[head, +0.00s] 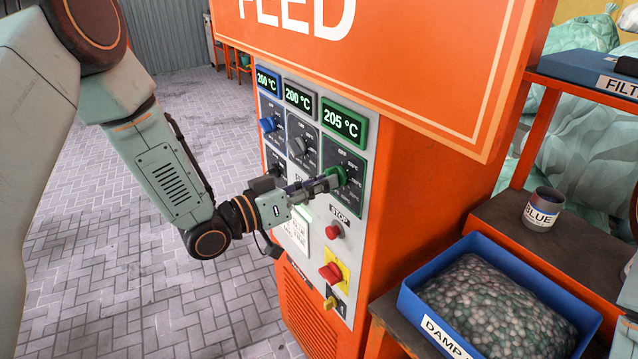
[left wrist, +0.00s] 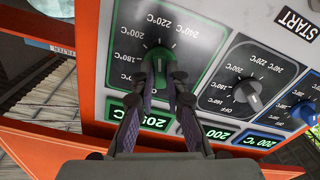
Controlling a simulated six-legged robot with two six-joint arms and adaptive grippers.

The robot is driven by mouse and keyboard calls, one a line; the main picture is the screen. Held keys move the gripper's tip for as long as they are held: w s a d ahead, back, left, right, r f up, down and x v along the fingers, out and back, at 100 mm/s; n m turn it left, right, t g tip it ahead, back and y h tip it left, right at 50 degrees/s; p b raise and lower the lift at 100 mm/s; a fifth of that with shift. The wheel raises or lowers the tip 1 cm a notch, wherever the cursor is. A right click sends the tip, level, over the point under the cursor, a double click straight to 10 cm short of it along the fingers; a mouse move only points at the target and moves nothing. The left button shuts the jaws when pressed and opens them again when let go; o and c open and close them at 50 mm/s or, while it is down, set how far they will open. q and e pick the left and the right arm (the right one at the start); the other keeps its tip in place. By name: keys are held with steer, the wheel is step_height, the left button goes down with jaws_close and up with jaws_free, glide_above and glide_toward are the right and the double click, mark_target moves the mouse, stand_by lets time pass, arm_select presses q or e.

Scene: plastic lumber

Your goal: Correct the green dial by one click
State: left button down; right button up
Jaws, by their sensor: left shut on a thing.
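The green dial (head: 336,177) is on the right column of the control panel, below a green-framed display (head: 341,123) reading 205 °C. My left gripper (head: 330,182) reaches it from the left and is shut on the dial's knob. In the left wrist view, the two fingers of my left gripper (left wrist: 167,92) sit on both sides of the green dial (left wrist: 158,62). Its scale shows marks such as 200, 220 and 240 °C around it. The fingers hide part of the knob. My right gripper is not in view.
A red stop button (head: 334,230) and a red knob on yellow (head: 331,272) lie below. A blue tray (head: 404,298) of pellets stands at right.

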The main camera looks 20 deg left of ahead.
arm_select(q)
steer(key=c, duration=1.8)
jaws_free()
steer(key=o, duration=0.4)
steer(key=shift+w+d, duration=0.15)
steer(key=shift+o, duration=0.2)
steer(key=v, duration=1.2)
